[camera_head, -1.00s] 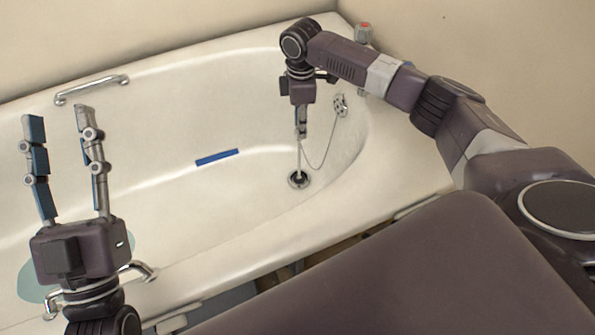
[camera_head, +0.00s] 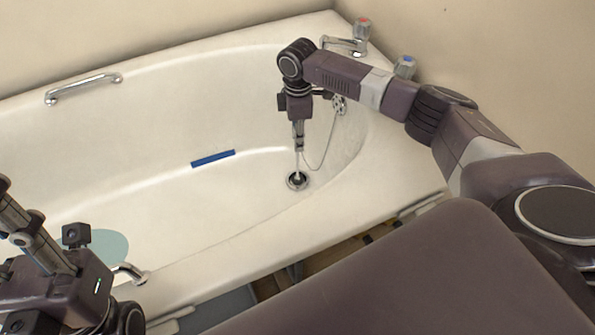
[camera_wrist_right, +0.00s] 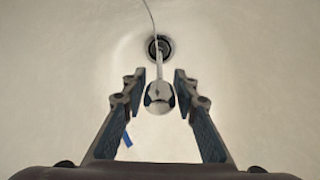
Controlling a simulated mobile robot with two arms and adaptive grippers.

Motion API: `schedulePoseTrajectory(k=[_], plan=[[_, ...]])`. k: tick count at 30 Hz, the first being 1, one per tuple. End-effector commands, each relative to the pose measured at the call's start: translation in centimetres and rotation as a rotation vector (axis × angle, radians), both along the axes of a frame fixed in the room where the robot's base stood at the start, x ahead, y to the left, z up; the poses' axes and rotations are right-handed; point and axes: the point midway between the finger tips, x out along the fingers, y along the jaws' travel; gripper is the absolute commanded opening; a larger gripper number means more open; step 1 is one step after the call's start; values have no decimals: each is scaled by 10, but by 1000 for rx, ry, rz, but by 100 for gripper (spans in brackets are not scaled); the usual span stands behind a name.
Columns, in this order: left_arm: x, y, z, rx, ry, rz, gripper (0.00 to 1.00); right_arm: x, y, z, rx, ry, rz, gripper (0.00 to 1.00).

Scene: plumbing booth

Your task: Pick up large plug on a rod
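The large plug on a rod shows in the right wrist view as a thin rod topped by a shiny rounded knob (camera_wrist_right: 159,97). The rod (camera_head: 297,164) rises from the drain (camera_head: 297,181) of the bath. The plug itself is hard to make out at the drain. A thin chain (camera_head: 323,160) runs from the rod to the overflow. My right gripper (camera_head: 299,149) points down above the drain. In the right wrist view it is open (camera_wrist_right: 156,88), with the knob between its fingers and gaps on both sides.
The white bath (camera_head: 150,150) has a grab handle (camera_head: 83,88) on its far rim and another (camera_head: 130,273) on its near rim. A blue strip (camera_head: 213,158) lies inside. Taps (camera_head: 362,28) stand behind my right arm.

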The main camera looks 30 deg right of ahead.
Motion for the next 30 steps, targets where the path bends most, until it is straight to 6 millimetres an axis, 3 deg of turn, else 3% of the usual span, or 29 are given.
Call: schedulePoseTrajectory(k=[2, 6, 16, 24, 30], plan=[[-5, 1, -13, -7, -21, -2, 40, 1, 1, -18, -1, 0, 0, 27], [-4, 1, -22, -6, -18, -1, 40, 1, 1, -34, 0, 0, -1, 27], [-4, 1, -22, -6, -17, -1, 40, 1, 1, -38, 1, -1, 0, 27], [-4, 1, -22, -5, -16, -1, 40, 1, 1, -38, 1, -1, 0, 0], [-4, 1, -22, -5, -15, -1, 40, 1, 1, -38, 1, -1, 0, 0]])
